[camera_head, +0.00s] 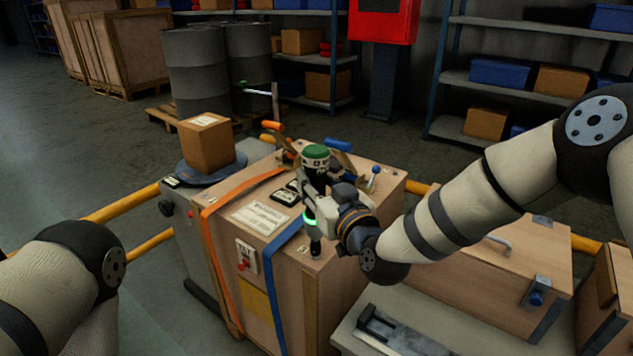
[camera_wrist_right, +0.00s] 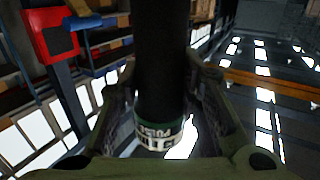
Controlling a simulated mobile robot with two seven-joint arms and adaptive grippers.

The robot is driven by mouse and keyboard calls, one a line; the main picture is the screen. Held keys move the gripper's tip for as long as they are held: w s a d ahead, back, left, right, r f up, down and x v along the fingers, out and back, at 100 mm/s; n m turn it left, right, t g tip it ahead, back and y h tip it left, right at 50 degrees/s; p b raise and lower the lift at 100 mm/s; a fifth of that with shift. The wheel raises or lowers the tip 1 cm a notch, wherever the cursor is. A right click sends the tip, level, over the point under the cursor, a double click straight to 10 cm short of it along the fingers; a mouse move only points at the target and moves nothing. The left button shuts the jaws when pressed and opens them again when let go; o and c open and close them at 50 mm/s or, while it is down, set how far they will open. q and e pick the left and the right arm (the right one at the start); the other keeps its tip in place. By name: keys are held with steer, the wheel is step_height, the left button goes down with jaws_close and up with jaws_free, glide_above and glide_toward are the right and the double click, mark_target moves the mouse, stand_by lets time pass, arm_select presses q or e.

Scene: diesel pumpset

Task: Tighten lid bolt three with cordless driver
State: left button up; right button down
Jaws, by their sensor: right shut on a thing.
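My right gripper (camera_head: 312,208) is shut on the cordless driver (camera_head: 316,158), which has a green top and a dark body. I cannot tell whether the bit touches a bolt; the lid bolts are too small or hidden here. In the right wrist view the driver's dark body (camera_wrist_right: 162,70), with a green and white band, sits between the gripper fingers. My left gripper is out of view; only part of my left arm shows.
Orange (camera_head: 221,274) and blue (camera_head: 272,268) straps cross the crate. A cardboard box (camera_head: 207,144) sits on a round plate behind left. Small handled tools lie on the lid's back. A wooden case (camera_head: 480,275) stands right, and a grey bench (camera_head: 390,320) lies in front.

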mark_target(321, 168)
steer(key=shift+f, duration=0.25)
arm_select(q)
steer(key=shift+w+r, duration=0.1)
arm_select(e)
steer(key=shift+r, duration=0.25)
stand_by(0.4)
steer(key=shift+f, duration=0.65)
stand_by(0.8)
steer(key=shift+r+p, duration=0.95)
steer(key=shift+r, duration=1.9)
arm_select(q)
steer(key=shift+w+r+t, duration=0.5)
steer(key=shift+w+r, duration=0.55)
arm_select(e)
steer(key=shift+f, duration=0.15)
